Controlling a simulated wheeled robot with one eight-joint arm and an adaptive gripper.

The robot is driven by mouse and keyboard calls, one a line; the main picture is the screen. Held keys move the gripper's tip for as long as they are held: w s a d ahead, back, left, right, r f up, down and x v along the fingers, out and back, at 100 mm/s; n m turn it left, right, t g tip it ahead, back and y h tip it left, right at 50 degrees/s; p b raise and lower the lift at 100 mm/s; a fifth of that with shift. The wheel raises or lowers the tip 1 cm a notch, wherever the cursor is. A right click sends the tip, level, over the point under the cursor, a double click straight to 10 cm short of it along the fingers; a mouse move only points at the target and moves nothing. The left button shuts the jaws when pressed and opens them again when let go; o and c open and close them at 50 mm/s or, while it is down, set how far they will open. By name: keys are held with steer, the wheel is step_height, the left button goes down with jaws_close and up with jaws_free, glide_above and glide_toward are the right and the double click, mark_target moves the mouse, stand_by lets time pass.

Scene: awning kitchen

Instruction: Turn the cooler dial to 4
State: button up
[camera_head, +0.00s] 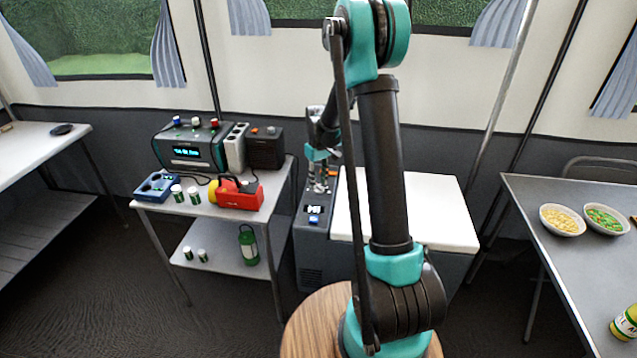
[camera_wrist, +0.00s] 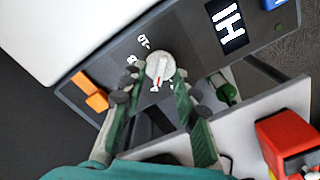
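The cooler (camera_head: 315,225) is a dark grey unit with a white lid, standing right of the cart. Its dark control panel (camera_wrist: 190,42) fills much of the wrist view. The dial (camera_wrist: 159,67) is a small pale round knob with a red mark, pointing toward the bottom of the wrist view. Printed numbers ring it; 10 and 8 show, others are partly hidden. A lit display (camera_wrist: 228,26) reads HI. My gripper (camera_head: 318,186) is over the panel. In the wrist view its green fingertips (camera_wrist: 160,78) flank the dial closely; whether they press on it is unclear.
An orange switch (camera_wrist: 90,91) is on the panel near the left finger. The cart (camera_head: 215,211), left of the cooler, holds a red device (camera_head: 238,196), a teal device (camera_head: 190,148) and small canisters. A table (camera_head: 540,250) with bowls stands at the right.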

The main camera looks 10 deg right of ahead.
mark_target(318, 185)
step_height(318, 185, up, 11)
stand_by(0.3)
